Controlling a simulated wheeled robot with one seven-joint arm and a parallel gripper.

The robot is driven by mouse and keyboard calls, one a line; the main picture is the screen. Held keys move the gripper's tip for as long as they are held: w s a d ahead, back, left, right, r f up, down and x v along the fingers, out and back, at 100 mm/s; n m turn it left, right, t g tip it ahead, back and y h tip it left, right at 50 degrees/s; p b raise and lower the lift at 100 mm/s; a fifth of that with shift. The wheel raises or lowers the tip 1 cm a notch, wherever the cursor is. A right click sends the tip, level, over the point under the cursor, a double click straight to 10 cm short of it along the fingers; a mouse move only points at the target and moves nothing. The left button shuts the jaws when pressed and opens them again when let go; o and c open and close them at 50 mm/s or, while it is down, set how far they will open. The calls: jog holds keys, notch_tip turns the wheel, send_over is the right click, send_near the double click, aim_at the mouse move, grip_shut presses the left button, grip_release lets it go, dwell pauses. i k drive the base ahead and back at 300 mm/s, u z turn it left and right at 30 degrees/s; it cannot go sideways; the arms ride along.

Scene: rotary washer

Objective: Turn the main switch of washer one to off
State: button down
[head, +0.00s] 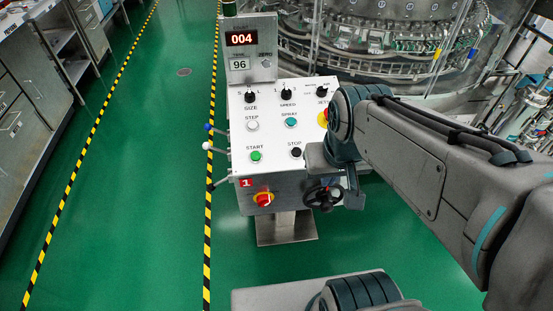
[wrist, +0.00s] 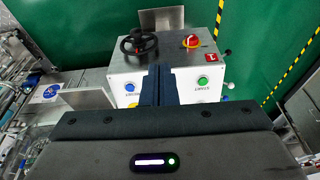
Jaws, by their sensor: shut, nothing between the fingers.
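The main switch (head: 264,199) is a red rotary knob on a yellow plate, low on the front of the white washer control box (head: 246,180), beside a red label marked 1 (head: 246,183). It also shows in the wrist view (wrist: 192,41), right of the fingers and beyond their tips. I cannot tell which position its handle is in. My gripper (wrist: 157,70) is shut and empty, above the panel near the STOP and START buttons, apart from the switch. In the head view my arm hides most of it.
A black handwheel (head: 322,195) sits right of the switch on the box front. Levers with blue and white balls (head: 207,146) stick out at the left side. A display reads 004 (head: 241,39). Washer machinery (head: 390,40) stands behind. Green floor is free in front and left.

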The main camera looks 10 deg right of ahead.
aim_at(264, 199)
jog(key=u, duration=0.05)
jog(key=k, duration=0.5)
jog(key=z, duration=1.65)
jog(key=i, duration=0.95)
jog(key=u, duration=1.75)
